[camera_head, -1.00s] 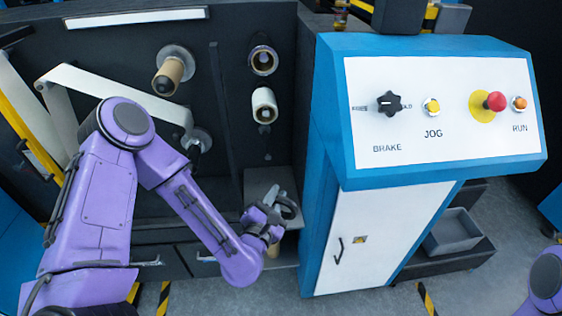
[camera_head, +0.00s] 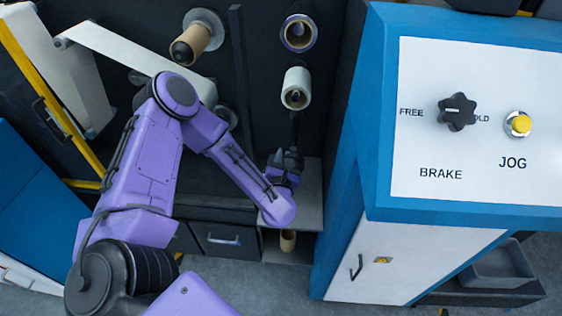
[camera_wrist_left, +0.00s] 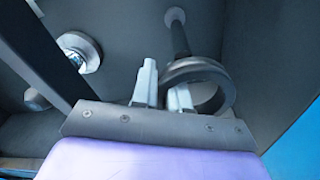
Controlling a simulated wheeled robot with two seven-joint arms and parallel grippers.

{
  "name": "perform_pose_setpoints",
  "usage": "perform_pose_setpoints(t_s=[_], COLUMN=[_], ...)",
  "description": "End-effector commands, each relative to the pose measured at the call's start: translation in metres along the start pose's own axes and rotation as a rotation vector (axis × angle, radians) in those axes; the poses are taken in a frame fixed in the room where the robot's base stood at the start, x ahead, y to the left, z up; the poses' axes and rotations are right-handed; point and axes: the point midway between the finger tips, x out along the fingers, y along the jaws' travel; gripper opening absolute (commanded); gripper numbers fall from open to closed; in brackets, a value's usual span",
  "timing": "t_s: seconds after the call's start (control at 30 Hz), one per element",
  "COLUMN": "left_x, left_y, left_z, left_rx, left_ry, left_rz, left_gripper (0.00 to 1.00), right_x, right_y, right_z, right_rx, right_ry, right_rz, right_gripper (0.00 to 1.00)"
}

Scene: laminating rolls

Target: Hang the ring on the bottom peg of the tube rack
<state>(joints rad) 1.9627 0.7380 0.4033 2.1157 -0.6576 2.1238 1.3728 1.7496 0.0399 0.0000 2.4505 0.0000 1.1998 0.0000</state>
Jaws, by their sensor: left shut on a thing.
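My left gripper (camera_wrist_left: 163,92) is shut on the rim of a dark ring (camera_wrist_left: 224,92), which stands out to the right of the fingers in the left wrist view. A dark peg (camera_wrist_left: 179,38) sticks out from a round flange on the wall. Its near end meets the ring's upper rim in the picture; I cannot tell whether it enters the ring. In the head view my left gripper (camera_head: 288,160) is just below the white roll (camera_head: 296,90) on the tube rack, by the bottom peg (camera_head: 294,128). The ring is hard to make out there. My right gripper is out of view.
A core (camera_head: 299,33) hangs on the top peg above the white roll. A grey shelf (camera_head: 309,200) lies below the gripper, with a brown tube (camera_head: 288,240) under it. The blue and white control cabinet (camera_head: 355,205) stands close on the right.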

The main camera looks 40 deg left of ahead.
Motion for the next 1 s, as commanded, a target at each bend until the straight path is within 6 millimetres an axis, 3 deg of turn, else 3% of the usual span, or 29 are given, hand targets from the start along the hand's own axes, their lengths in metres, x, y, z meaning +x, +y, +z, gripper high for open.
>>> perform_pose_setpoints(t_s=[1.0], left_x=[0.073], left_y=[-0.001], left_z=[0.006], left_rx=[0.002], left_ry=[-0.002], left_rz=[-0.001], left_gripper=[0.0], right_x=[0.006], right_y=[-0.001], right_z=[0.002], right_rx=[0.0], right_ry=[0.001], right_rz=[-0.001], right_gripper=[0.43])
